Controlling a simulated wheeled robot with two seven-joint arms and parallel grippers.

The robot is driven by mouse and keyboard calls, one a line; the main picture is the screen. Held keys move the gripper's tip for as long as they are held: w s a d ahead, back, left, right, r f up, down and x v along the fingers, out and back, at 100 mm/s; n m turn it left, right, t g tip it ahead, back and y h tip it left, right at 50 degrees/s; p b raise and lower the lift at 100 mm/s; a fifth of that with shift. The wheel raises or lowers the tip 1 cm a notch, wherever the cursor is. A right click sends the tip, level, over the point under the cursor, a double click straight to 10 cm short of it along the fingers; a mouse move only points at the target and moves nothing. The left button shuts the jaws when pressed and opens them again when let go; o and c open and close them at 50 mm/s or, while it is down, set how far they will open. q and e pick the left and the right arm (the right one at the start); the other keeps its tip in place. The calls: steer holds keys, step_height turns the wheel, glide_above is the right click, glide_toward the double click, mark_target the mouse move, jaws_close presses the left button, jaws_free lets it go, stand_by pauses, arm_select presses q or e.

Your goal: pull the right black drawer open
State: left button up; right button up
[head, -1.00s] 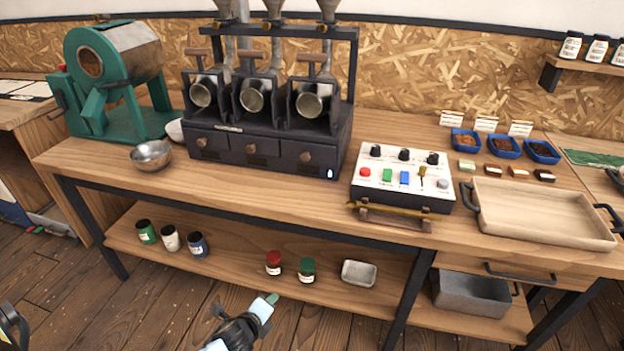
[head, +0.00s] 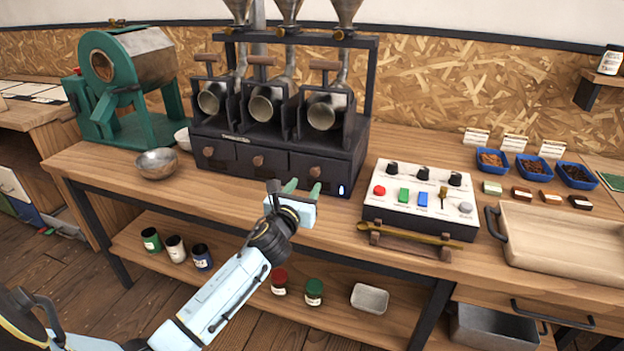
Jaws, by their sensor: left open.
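The right black drawer (head: 338,180) is at the right end of the row of black drawers under the roaster unit. Its front looks flush with its neighbours. Its brown round knob (head: 315,172) shows just above my gripper's fingertips. My left gripper (head: 303,188) is in front of this drawer, with its two green-tipped fingers apart and pointing at it. It is open and holds nothing. The fingers hide the lower part of the drawer front, and I cannot tell whether they touch the knob. My right gripper is not in view.
The middle drawer (head: 258,161) and left drawer (head: 214,153) look shut. A control box (head: 420,200) with buttons stands to the right, a golden scoop on a stand before it. A metal bowl (head: 156,163) is at left. Jars stand on the lower shelf.

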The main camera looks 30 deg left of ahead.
mark_target(314, 172)
arm_select(q)
steer(key=b+x, duration=0.1)
steer(key=x, duration=0.3)
steer(key=shift+w, duration=0.25)
steer(key=shift+x, duration=0.9)
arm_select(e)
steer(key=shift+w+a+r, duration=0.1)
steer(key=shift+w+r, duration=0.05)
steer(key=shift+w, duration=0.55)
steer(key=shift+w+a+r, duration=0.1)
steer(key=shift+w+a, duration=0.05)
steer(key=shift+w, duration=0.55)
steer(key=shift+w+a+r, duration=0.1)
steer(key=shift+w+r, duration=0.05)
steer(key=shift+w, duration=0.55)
arm_select(q)
jaws_close()
